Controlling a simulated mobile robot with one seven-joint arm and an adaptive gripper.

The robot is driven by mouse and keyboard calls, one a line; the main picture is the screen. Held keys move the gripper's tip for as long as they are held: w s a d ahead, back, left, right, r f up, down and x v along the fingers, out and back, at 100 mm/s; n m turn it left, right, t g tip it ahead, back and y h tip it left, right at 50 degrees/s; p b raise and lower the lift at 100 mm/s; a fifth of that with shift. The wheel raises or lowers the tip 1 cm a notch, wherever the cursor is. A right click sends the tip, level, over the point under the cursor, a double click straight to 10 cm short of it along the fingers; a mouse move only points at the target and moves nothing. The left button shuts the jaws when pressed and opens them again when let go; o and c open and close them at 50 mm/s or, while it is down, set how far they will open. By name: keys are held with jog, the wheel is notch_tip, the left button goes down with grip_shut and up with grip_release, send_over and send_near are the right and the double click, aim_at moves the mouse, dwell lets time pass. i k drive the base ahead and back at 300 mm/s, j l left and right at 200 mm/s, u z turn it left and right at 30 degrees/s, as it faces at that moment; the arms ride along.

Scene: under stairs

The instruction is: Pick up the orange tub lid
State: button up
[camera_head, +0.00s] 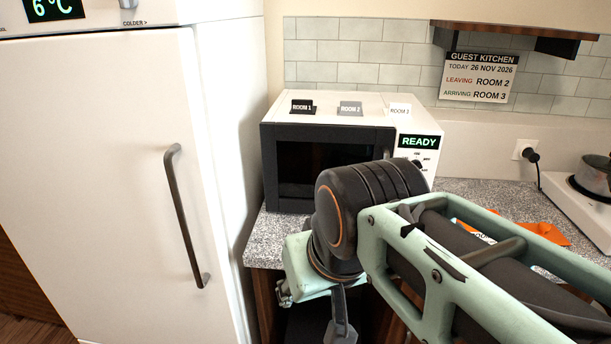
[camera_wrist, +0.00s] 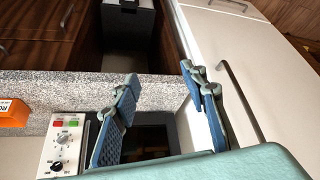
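An orange item with a white label lies on the granite counter, mostly behind my arm in the head view (camera_head: 548,231); I cannot tell there whether it is the tub lid. In the wrist view, an orange box-like piece (camera_wrist: 14,114) with a white label starting "RO" shows at the left edge, partly cut off. My gripper (camera_wrist: 160,74) is open, its two blue-padded fingers apart with nothing between them. It hangs in front of the microwave and counter edge, away from the orange piece. In the head view my arm hides most of the gripper.
The microwave (camera_head: 330,160) stands on the counter (camera_head: 262,240) with several room cards on top. The white fridge (camera_head: 100,180) stands close at left. A pot (camera_head: 592,175) sits on a white hob at right. A grey container (camera_wrist: 130,12) is in the opening below the counter.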

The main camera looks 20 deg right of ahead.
aim_at(542, 230)
jog(key=u, duration=0.15)
jog(key=z, duration=2.3)
jog(key=i+l+u, duration=0.1)
jog(key=i+l, duration=0.35)
jog(key=i, duration=0.15)
jog(key=i+l, duration=0.5)
jog(key=i+j+u, duration=0.05)
jog(key=i, duration=0.1)
